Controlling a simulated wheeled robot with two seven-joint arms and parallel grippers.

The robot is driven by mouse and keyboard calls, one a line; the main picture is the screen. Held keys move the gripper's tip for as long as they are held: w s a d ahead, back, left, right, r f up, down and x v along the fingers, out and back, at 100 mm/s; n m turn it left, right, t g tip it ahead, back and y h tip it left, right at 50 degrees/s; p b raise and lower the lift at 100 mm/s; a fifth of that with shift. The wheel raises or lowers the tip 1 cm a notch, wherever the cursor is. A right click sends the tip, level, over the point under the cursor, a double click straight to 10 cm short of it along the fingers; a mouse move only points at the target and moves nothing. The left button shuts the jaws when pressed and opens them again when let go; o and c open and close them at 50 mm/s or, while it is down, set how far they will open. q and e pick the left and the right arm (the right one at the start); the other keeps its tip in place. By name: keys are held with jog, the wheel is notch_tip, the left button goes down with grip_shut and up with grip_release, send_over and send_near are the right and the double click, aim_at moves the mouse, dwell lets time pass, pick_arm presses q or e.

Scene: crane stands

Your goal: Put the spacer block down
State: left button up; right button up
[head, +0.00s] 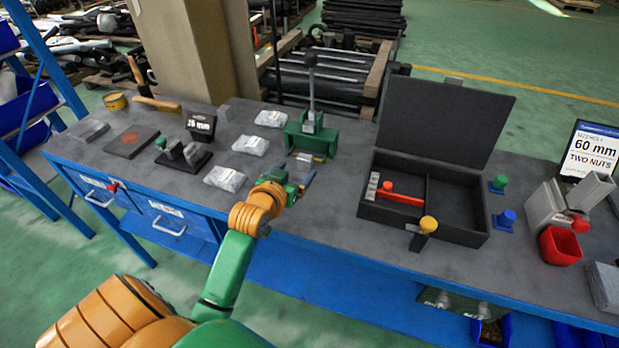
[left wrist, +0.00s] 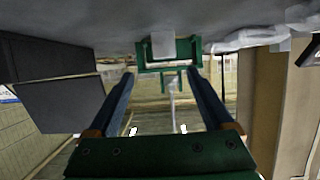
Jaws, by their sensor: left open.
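My left gripper (head: 298,182) is open above the front of the bench, with nothing between its fingers. In the left wrist view, its two blue fingers (left wrist: 165,95) stand wide apart. A small light grey block, which looks like the spacer block (left wrist: 163,45), is beyond the fingertips, at the green crane stand (left wrist: 187,54). My right gripper is not in view.
A black open case (head: 465,236) with a red-handled tool lies to the right. Plastic bags (head: 251,145) and a black fixture with grey blocks (head: 183,157) are to the left. A red bin (head: 559,246) is far right.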

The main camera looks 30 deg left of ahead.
aim_at(304, 159)
pick_arm(q)
jog(key=x, duration=0.7)
jog(key=shift+a+f, duration=0.15)
jog(key=shift+a, duration=0.3)
jog(key=shift+w, duration=0.25)
jog(key=c, duration=1.2)
grip_shut()
